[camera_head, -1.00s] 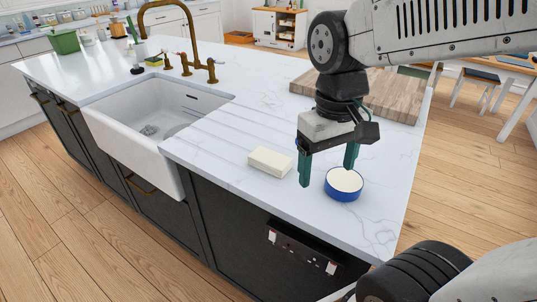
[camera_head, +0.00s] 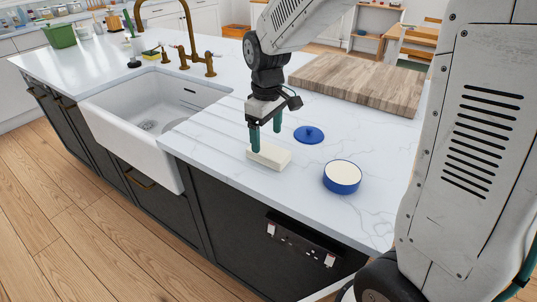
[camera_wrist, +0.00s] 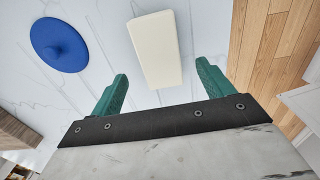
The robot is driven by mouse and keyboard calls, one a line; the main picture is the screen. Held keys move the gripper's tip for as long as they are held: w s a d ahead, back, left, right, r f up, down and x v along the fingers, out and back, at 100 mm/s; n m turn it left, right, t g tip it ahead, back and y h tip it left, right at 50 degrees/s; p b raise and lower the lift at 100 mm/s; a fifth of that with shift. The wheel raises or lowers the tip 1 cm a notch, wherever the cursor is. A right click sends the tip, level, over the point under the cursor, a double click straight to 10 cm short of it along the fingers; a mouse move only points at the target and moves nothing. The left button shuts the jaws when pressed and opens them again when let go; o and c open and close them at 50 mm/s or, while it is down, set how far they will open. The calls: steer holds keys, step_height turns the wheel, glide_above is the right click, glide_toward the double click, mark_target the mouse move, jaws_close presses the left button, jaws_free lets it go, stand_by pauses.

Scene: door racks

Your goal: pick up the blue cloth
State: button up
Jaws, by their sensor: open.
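I see no blue cloth in either view. The blue things are a round lid with a knob (camera_head: 309,134) lying on the counter and a round blue dish with a cream top (camera_head: 342,178) nearer the edge. A cream rectangular block (camera_head: 270,156) lies left of the dish. My gripper (camera_head: 266,138) is open and empty, pointing down at the block. In the wrist view the block (camera_wrist: 155,48) shows between and beyond the two green fingers, and the blue lid (camera_wrist: 59,45) is at upper left. I cannot tell whether the fingers touch the block.
The white counter (camera_head: 215,150) has a white sink (camera_head: 150,108) at left and a brass faucet (camera_head: 190,45) behind it. A wooden board (camera_head: 360,82) lies behind the lid. The counter's front edge is close to the block and dish.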

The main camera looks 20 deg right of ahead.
mark_target(269, 150)
step_height(269, 150, down, 5)
steer(key=shift+s+d+f, duration=0.15)
steer(key=shift+f, duration=0.05)
steer(key=c, duration=1.1)
steer(key=shift+c, duration=0.2)
steer(key=shift+r, duration=0.15)
steer(key=shift+r, duration=0.55)
step_height(269, 150, up, 2)
steer(key=shift+r, duration=0.2)
steer(key=s, duration=0.5)
steer(key=s+r, duration=0.1)
steer(key=s, duration=0.9)
steer(key=shift+s+r, duration=0.15)
steer(key=shift+s, duration=0.4)
